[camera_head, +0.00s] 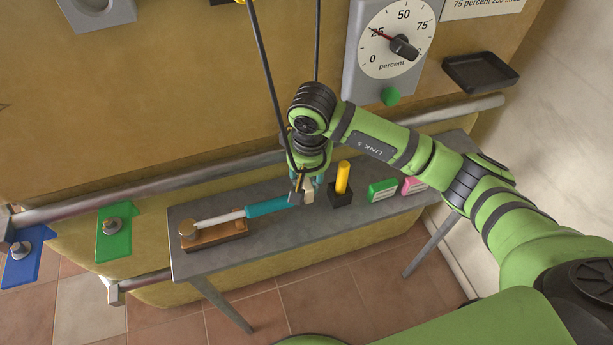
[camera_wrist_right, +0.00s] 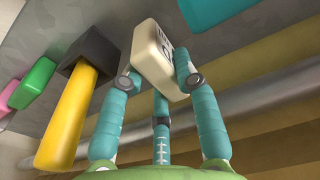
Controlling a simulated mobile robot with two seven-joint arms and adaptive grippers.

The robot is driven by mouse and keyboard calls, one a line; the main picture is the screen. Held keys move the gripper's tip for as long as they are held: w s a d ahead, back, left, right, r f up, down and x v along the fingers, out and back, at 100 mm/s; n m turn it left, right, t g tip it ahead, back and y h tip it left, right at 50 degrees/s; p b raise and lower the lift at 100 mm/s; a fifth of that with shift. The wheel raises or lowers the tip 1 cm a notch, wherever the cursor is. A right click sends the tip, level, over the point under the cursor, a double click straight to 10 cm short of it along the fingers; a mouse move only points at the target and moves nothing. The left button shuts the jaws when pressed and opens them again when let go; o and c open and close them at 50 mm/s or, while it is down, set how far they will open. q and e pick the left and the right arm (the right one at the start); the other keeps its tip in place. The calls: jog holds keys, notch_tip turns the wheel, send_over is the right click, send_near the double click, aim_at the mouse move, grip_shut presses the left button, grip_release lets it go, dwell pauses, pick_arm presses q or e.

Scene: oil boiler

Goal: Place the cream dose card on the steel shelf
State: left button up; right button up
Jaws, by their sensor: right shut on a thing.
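The cream dose card (camera_head: 308,194) is a small pale block with dark marks on one face. My right gripper (camera_head: 306,188) is shut on it, low over the middle of the grey steel shelf (camera_head: 285,237). The wrist view shows the cream card (camera_wrist_right: 152,57) between the teal fingers of my right gripper (camera_wrist_right: 155,80), tilted in that picture, with the shelf (camera_wrist_right: 122,18) close behind it. I cannot tell whether the card touches the shelf. My left gripper is not in view.
A teal-handled white rod (camera_head: 265,207) lies on a wooden block (camera_head: 220,231) left of the card. A yellow handle in a black block (camera_head: 340,193), a green card (camera_head: 382,190) and a pink card (camera_head: 413,185) stand right. Dark cables (camera_head: 262,75) hang beside my arm. The shelf's front strip is clear.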

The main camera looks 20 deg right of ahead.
jog(key=shift+w+f+p, duration=0.2)
jog(key=shift+f+p, duration=0.25)
jog(key=shift+f, duration=0.35)
jog(key=shift+f+b, duration=0.15)
jog(key=shift+b, duration=0.15)
jog(key=o, duration=0.9)
jog(key=shift+o, duration=0.2)
